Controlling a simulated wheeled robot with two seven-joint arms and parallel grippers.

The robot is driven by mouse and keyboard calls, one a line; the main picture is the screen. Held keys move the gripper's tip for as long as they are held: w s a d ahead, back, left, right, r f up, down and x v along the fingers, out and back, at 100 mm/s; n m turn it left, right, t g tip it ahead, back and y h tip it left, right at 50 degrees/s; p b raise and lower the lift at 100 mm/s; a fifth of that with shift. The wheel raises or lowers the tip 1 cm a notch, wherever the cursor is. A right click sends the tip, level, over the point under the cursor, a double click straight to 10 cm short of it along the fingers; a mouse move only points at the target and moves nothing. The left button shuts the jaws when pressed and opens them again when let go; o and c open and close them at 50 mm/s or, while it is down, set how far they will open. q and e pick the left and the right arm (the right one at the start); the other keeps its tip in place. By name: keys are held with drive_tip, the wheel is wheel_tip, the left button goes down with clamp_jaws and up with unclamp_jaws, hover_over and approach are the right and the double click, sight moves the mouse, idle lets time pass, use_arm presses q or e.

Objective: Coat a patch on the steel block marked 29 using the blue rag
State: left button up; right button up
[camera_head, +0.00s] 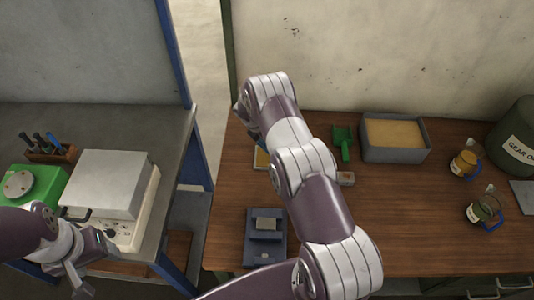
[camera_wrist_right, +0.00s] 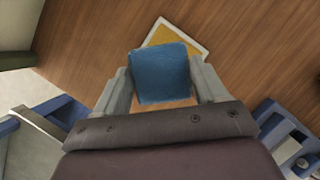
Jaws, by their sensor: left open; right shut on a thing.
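The blue rag (camera_wrist_right: 160,73) is a folded square pad between the fingers of my right gripper (camera_wrist_right: 160,82), which is shut on it. The right wrist view shows it over the wooden table, overlapping a yellow pad in a white-edged tray (camera_wrist_right: 178,33). In the head view my right arm hides that gripper. A grey metal block (camera_head: 266,224) sits on a blue fixture (camera_head: 265,250), and another small block (camera_head: 345,178) lies right of my arm. I cannot read a 29 on either. My left gripper (camera_head: 80,276) is open and empty by the left bench.
A white lidded box (camera_head: 108,182) and a green device (camera_head: 35,187) stand on the grey bench. On the wooden table are a green scoop (camera_head: 344,140), a grey sand-filled bin (camera_head: 395,153), two jugs (camera_head: 466,163) (camera_head: 484,210) and a gear oil drum (camera_head: 515,140).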

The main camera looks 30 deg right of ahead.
drive_tip(key=shift+s+d+f+n, duration=0.1)
drive_tip(key=shift+f+n, duration=0.05)
drive_tip(key=shift+n, duration=0.35)
drive_tip(key=shift+s+d+f+b, duration=0.15)
drive_tip(key=shift+f+b, duration=0.25)
drive_tip(key=shift+f, duration=0.1)
drive_tip(key=shift+s+d+f+b, duration=0.1)
drive_tip(key=shift+d+f+b, duration=0.05)
drive_tip(key=shift+f+b, duration=0.3)
drive_tip(key=f, duration=0.1)
drive_tip(key=f+b, duration=0.1)
drive_tip(key=f, duration=0.1)
drive_tip(key=shift+w+a+f+b, duration=0.25)
drive_tip(key=shift+a+f+b, duration=0.05)
drive_tip(key=shift+b, duration=0.05)
drive_tip(key=shift+s+d+f, duration=0.1)
drive_tip(key=shift+s+d, duration=0.05)
drive_tip(key=shift+d, duration=0.05)
use_arm(q)
drive_tip(key=f, duration=0.3)
drive_tip(key=shift+s+d+f, duration=0.15)
drive_tip(key=shift+s+d, duration=0.15)
drive_tip(key=shift+d, duration=0.1)
drive_tip(key=shift+w+a, duration=0.1)
use_arm(e)
drive_tip(key=shift+a, duration=0.1)
use_arm(q)
drive_tip(key=shift+f+b, duration=0.5)
use_arm(e)
drive_tip(key=shift+f, duration=0.5)
